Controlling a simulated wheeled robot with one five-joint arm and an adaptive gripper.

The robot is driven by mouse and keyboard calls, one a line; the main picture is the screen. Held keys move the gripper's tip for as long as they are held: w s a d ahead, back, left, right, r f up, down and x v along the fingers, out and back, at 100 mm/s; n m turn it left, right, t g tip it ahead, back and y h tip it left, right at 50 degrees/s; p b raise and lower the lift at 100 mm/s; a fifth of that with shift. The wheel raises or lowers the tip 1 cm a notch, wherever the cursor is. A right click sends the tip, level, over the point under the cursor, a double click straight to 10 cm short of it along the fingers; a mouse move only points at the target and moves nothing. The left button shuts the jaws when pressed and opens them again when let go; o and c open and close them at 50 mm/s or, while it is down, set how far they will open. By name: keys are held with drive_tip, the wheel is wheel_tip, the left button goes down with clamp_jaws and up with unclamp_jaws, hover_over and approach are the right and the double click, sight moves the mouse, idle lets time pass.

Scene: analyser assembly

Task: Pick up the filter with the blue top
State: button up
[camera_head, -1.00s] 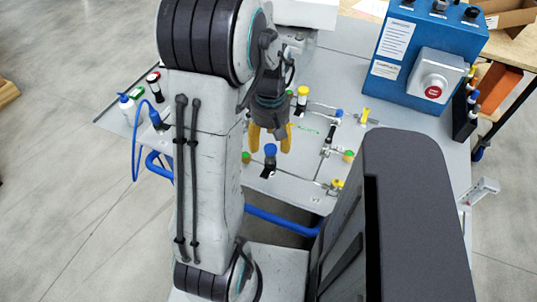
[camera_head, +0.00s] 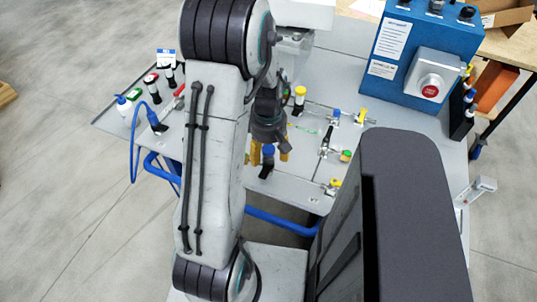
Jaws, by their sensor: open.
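The filter with the blue top (camera_head: 268,151) has a round blue cap over a black lower part. It stands near the front edge of the grey table. My gripper (camera_head: 270,153) points down with its yellow fingers apart. The fingers show to the left and right of the blue cap in the picture. I cannot tell whether either finger touches it or how far they are from it in depth. Part of the gripper's body and my arm hide the table just behind and to the left.
Thin piping with a small blue-topped fitting (camera_head: 336,114), a green-topped part (camera_head: 346,156) and a yellow-topped part (camera_head: 334,184) lies to the right. A yellow-capped cylinder (camera_head: 300,94) stands behind. A blue control box (camera_head: 408,55) stands at back right. Several bottles stand at left.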

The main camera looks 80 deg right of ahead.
drive_tip(key=shift+f, duration=0.95)
drive_tip(key=shift+o, duration=0.3)
clamp_jaws()
